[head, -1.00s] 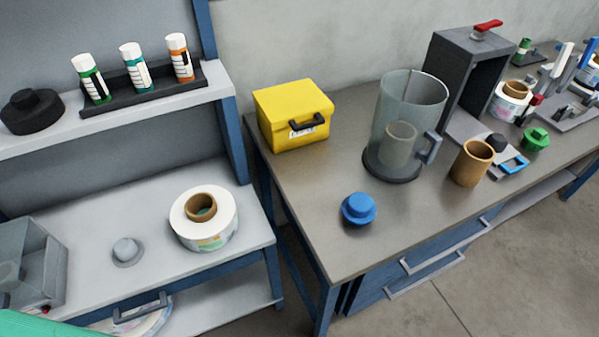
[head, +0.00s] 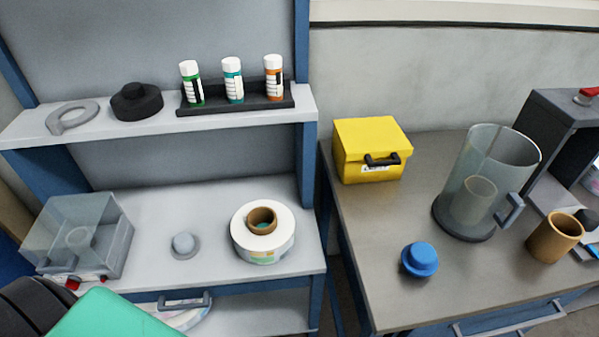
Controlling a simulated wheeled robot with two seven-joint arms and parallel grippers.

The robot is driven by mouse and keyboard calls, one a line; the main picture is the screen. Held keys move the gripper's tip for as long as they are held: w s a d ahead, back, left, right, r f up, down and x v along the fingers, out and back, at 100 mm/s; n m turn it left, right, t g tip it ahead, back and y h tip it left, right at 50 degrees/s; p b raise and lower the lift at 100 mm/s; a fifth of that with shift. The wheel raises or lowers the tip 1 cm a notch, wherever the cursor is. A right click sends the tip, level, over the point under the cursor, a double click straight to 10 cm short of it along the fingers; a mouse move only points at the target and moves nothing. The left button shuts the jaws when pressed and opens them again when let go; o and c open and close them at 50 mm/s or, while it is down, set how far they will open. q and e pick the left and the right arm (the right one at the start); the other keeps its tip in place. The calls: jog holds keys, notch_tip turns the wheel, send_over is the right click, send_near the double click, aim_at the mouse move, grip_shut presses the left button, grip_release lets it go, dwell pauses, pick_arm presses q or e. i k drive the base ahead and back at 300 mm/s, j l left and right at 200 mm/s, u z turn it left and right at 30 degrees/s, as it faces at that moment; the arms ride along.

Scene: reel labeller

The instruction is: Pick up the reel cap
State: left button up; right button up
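Several knobbed, cap-like pieces are in the head view, and I cannot tell by looks alone which one is the reel cap. A blue one (head: 420,260) sits on the right table near its left front. A small light grey one (head: 184,245) sits on the left bench. A black one (head: 137,101) sits on the upper shelf. A label reel (head: 262,238) with a brown core lies on the left bench, right of the grey piece. Neither of my grippers is in view.
A clear box (head: 80,235) stands on the left bench. The shelf holds a rack (head: 235,104) of bottles and a grey ring (head: 72,116). The right table (head: 376,230) carries a yellow box (head: 368,150), a clear jug (head: 487,185) and a brown cup (head: 554,237).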

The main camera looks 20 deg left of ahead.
aim_at(136, 101)
jog(key=u, duration=1.7)
